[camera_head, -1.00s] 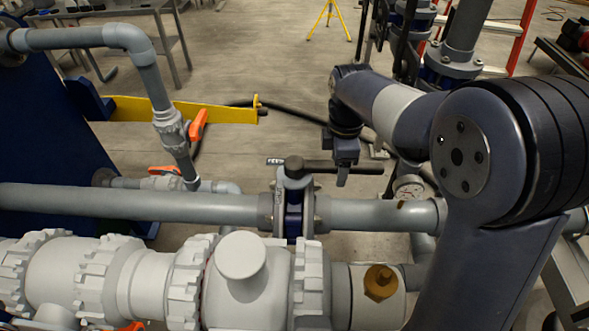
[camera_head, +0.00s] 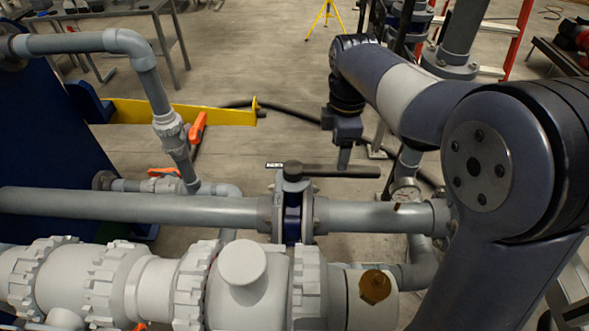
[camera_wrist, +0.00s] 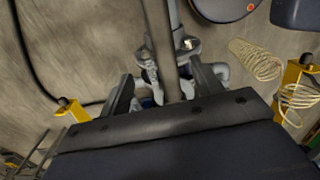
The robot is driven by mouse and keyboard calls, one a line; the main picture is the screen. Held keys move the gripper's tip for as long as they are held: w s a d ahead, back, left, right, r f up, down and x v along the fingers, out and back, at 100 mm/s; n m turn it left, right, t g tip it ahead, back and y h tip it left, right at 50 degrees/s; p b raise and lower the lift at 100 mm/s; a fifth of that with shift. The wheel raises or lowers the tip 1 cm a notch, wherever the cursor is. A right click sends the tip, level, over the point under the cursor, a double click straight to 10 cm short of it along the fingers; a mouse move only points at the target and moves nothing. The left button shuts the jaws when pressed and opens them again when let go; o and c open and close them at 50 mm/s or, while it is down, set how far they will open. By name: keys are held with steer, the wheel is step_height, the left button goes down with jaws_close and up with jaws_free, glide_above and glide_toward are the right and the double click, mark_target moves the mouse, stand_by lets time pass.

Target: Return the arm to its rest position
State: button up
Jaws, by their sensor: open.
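My gripper (camera_head: 344,158) hangs above the floor behind the grey pipe, pointing down, near the black valve handle. Its fingers look like one dark tip in the head view, so the gap does not show there. In the wrist view my gripper (camera_wrist: 165,92) has its two dark fingers apart, with nothing held between them. A grey pipe and valve parts show beyond the fingers. My arm comes in from the right side of the head view, bent at the elbow.
The grey horizontal pipe (camera_head: 130,206) crosses in front, with a black valve handle (camera_head: 340,171) standing over it. White pump-like bodies (camera_head: 240,290) fill the foreground. A yellow bracket (camera_head: 215,115) and orange handles (camera_head: 197,130) are at left. Open floor lies behind.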

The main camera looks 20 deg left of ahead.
mark_target(336, 178)
steer(key=shift+f, duration=0.15)
step_height(336, 178, down, 8)
steer(key=b, duration=0.2)
steer(key=shift+r+b, duration=0.2)
steer(key=shift+b, duration=0.1)
steer(key=shift+s+r+m, duration=0.25)
steer(key=shift+r+m, duration=0.05)
steer(key=shift+s+d+r+m, duration=0.1)
steer(key=shift+s+d+m, duration=0.05)
steer(key=shift+s+m, duration=0.65)
steer(key=shift+w, duration=0.1)
